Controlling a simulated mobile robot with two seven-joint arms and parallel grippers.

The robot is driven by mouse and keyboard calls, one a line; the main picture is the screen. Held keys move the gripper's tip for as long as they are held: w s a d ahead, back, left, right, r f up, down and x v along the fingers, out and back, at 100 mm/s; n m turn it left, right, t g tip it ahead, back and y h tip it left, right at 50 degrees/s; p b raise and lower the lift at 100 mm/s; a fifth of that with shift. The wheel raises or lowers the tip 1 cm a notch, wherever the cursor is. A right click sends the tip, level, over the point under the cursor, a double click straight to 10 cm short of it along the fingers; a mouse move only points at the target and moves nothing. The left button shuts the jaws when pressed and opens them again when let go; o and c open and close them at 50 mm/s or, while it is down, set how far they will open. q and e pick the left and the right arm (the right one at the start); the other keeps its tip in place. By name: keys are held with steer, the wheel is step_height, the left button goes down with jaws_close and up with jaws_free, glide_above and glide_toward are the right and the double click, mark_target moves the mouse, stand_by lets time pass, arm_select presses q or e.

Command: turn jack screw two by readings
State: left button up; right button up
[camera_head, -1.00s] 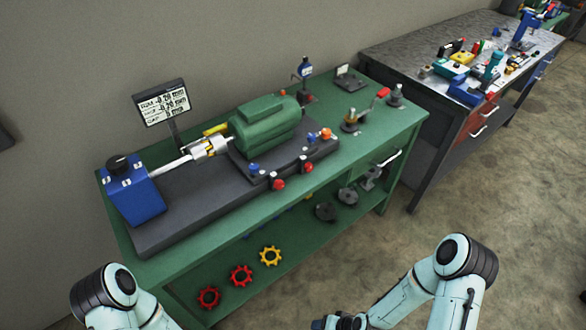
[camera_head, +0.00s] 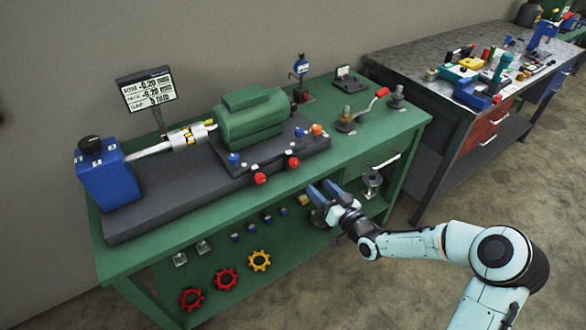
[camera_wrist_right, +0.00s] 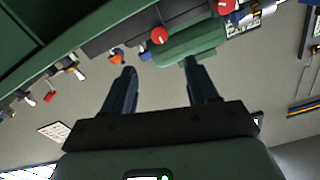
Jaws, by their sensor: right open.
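The green motor (camera_head: 250,118) sits on a dark base on the green bench. Red knobs (camera_head: 260,178) (camera_head: 292,162) stick out from the base's front side; which one is screw two I cannot tell. Blue knobs (camera_head: 234,160) and an orange knob (camera_head: 317,130) sit by the motor's feet. The readout sign (camera_head: 147,90) seems to show -0.20 mm on its top two lines; the third is unclear. My right gripper (camera_head: 320,188) is open and empty, in front of the bench edge, right of the red knobs. The right wrist view shows its spread fingers (camera_wrist_right: 160,68) apart from a red knob (camera_wrist_right: 160,35).
A blue unit (camera_head: 106,180) with a shaft and coupling stands left of the motor. A red-handled tool (camera_head: 365,105) lies at the bench's right end. The lower shelf holds red and yellow gear-shaped parts (camera_head: 227,278). A second workbench (camera_head: 430,65) stands at the back right.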

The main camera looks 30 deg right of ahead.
mark_target(296, 163)
steer(key=w, duration=0.4)
steer(key=w+b, duration=0.1)
steer(key=w, duration=0.3)
steer(key=w+a, duration=0.1)
steer(key=w, duration=0.2)
steer(key=shift+w, duration=0.4)
steer(key=c, duration=1.1)
